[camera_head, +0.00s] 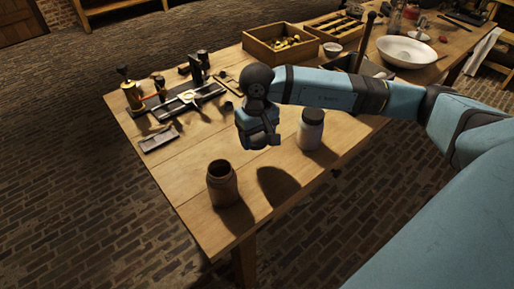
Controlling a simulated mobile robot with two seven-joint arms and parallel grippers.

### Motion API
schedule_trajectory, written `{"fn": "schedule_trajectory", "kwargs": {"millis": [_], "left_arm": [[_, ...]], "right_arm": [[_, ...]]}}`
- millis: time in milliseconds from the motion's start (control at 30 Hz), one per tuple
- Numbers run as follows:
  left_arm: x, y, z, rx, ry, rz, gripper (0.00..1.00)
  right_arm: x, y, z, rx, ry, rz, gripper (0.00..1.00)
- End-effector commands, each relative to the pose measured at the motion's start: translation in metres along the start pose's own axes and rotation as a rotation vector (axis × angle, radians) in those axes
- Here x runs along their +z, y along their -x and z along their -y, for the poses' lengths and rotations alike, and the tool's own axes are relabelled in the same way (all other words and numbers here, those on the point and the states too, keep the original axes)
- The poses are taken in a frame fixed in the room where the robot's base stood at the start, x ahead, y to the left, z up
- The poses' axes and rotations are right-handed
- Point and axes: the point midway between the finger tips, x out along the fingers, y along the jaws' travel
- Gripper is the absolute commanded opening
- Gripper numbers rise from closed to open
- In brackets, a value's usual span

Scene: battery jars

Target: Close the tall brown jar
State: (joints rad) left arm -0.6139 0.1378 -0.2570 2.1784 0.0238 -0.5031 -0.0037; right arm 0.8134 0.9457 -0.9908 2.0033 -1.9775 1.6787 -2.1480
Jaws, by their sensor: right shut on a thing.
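The tall brown jar (222,186) stands upright on the wooden table near its front left edge. Its mouth is open and dark, with no lid on it. My right gripper (264,143) is above the table, up and to the right of the brown jar in the picture and apart from it. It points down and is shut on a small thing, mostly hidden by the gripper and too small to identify. A pale jar with a dark lid (311,131) stands to the right of the gripper. My left gripper is not in view.
The wooden table (190,181) has a metal apparatus (187,101) and a small flat tray (159,138) at left. Wooden boxes (281,44), a white basin (405,50) and a small bowl (332,49) stand farther back. Bare tabletop surrounds the brown jar.

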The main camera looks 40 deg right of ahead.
Motion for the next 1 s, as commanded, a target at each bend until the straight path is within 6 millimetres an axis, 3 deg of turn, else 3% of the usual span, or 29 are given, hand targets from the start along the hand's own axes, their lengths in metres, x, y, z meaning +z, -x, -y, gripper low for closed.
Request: {"fn": "schedule_trajectory", "kwargs": {"millis": [33,100,400,633,1000], "left_arm": [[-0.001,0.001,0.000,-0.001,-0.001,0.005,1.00],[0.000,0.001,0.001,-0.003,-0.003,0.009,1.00],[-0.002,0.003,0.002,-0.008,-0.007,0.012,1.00],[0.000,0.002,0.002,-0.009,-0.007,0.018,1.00],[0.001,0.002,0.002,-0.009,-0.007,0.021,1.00]], "right_arm": [[-0.001,0.020,0.000,-0.002,0.001,-0.007,0.41],[-0.001,0.041,0.000,-0.002,0.000,-0.007,0.41],[-0.001,0.109,0.000,-0.001,0.000,-0.004,0.41],[0.000,0.128,0.000,-0.001,0.000,-0.001,0.41],[0.000,0.130,0.000,-0.001,0.000,0.000,0.41]]}}
